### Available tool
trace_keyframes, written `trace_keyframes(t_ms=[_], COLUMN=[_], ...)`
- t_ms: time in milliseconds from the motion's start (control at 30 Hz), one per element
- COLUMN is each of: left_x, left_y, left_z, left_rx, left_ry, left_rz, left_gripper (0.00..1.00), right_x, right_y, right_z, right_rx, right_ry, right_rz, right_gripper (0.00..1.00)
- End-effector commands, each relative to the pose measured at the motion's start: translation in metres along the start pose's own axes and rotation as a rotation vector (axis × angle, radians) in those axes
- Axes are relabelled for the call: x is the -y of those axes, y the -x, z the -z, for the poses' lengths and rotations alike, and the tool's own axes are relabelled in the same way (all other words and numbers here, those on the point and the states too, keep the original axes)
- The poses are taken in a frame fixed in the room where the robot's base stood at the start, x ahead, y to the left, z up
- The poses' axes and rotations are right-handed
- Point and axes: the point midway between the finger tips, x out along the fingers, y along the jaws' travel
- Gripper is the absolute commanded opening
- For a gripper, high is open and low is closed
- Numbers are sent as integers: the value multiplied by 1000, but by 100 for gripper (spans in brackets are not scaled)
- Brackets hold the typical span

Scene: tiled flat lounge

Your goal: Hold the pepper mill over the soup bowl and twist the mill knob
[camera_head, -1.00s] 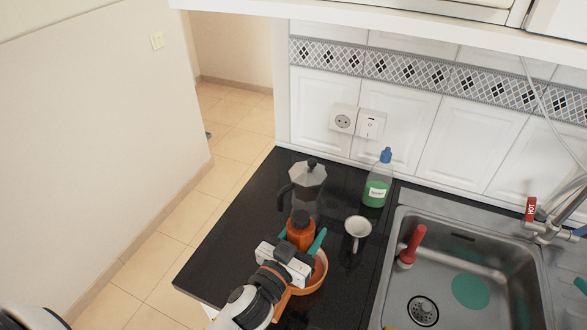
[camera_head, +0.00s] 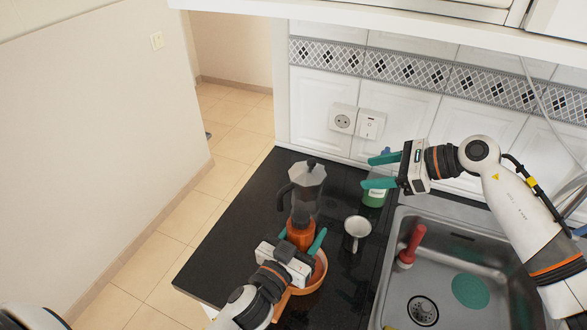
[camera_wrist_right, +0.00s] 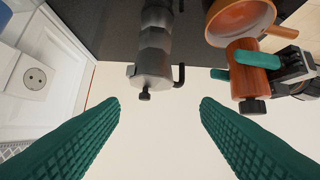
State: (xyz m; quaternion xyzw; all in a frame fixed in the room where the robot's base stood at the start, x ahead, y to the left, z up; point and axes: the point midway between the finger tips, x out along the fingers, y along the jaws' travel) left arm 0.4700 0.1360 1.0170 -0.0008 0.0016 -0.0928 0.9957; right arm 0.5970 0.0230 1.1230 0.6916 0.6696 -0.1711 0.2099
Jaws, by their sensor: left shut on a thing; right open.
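The orange-brown pepper mill (camera_head: 300,236) with its dark knob (camera_head: 300,216) on top is held upright in my left gripper (camera_head: 303,241), whose teal fingers are shut around its body. The orange soup bowl (camera_head: 317,278) is just under the mill, partly hidden by the mill and my left gripper. My right gripper (camera_head: 373,172) is open and empty, to the right of the mill, in front of the green bottle. In the right wrist view, the mill (camera_wrist_right: 243,60), its knob (camera_wrist_right: 253,106) and the bowl (camera_wrist_right: 240,22) are right of my open fingers (camera_wrist_right: 160,102).
A moka pot (camera_head: 307,183) stands behind the mill; it also shows in the wrist view (camera_wrist_right: 155,50). A metal mug (camera_head: 357,230) stands right of the mill. A green bottle (camera_head: 375,195) is partly hidden. The sink (camera_head: 450,255) holds a red-handled item (camera_head: 411,243).

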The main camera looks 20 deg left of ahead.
Motion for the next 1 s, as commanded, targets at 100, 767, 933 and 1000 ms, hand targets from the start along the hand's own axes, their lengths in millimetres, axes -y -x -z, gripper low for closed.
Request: trace_keyframes(t_ms=[100,767,933,1000], left_x=[0,0,0,0], left_y=[0,0,0,0], left_z=[-1,0,0,0], left_rx=[1,1,1,1], left_ry=[0,0,0,0], left_rz=[0,0,0,0], left_gripper=[25,25,25,25], right_x=[36,159,159,158], right_y=[-28,-48,-53,-58], right_z=[64,158,146,136], right_rx=[117,975,993,989], right_ry=[245,1113,1120,1119], right_rz=[151,585,590,591], right_gripper=[57,57,57,57])
